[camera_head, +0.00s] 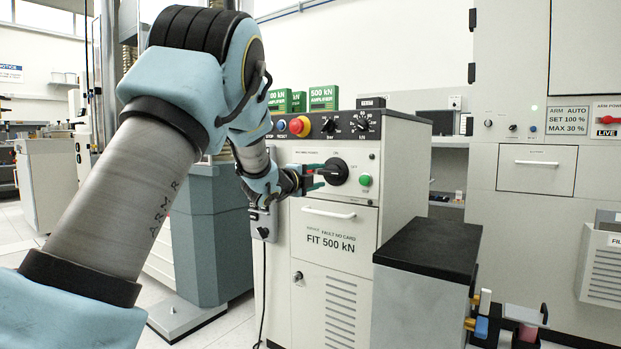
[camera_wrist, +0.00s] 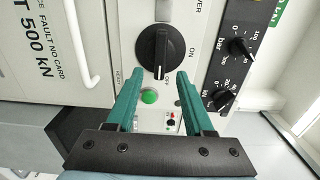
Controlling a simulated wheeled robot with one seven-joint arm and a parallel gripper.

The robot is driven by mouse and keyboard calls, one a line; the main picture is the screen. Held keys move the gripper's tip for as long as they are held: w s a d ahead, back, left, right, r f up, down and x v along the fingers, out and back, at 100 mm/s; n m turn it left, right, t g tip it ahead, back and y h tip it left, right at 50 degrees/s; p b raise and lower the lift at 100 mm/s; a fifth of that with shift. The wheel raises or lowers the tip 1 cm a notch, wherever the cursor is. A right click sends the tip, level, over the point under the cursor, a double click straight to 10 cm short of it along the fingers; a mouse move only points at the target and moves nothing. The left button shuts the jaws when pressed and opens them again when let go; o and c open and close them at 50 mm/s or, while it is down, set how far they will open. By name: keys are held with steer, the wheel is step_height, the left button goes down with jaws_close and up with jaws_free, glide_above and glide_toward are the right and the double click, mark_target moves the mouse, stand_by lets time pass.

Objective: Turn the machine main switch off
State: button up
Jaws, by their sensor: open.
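The main switch is a black rotary knob (camera_head: 337,171) on the pale front panel of the machine cabinet. In the wrist view the knob (camera_wrist: 158,50) lies just beyond my fingertips, with its long grip and pale mark pointing down the picture. The label ON is to its right; another label near its lower end is partly hidden and hard to read. My gripper (camera_head: 321,177) is open in front of the knob. In the wrist view its two teal fingers (camera_wrist: 160,76) stand apart with nothing held between them. Contact with the knob cannot be told.
A green button (camera_head: 365,180) sits beside the knob, seen between the fingers in the wrist view (camera_wrist: 149,96). A red button (camera_head: 300,126) and smaller black knobs (camera_head: 361,124) are above. A drawer handle (camera_head: 329,212) is below. A black-topped box (camera_head: 428,245) stands front right.

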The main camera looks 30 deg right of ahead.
steer(key=v, duration=0.4)
steer(key=shift+s+a, duration=0.25)
steer(key=shift+a, duration=0.1)
steer(key=w+a+f+n+t+y, duration=0.1)
steer(key=a+f+n+y, duration=0.35)
steer(key=a, duration=0.45)
steer(key=w+a+f+n+y, duration=0.1)
steer(key=a+f+n+y, duration=0.25)
steer(key=a+n, duration=0.35)
steer(key=w+a+f+n+t+y, duration=0.1)
steer(key=a+f+n+y, duration=0.25)
steer(key=a, duration=0.65)
steer(key=s+a+f+n+g+y, duration=0.2)
steer(key=s+a+f+n+g, duration=0.4)
steer(key=s+a, duration=0.45)
steer(key=s+a+f+n+g+y, duration=0.25)
steer(key=s+a+f+n, duration=0.45)
steer(key=s, duration=0.7)
step_height(320, 180, up, 35)
steer(key=n+p, duration=0.1)
steer(key=p, duration=3.3)
steer(key=shift+s+g+p, duration=0.35)
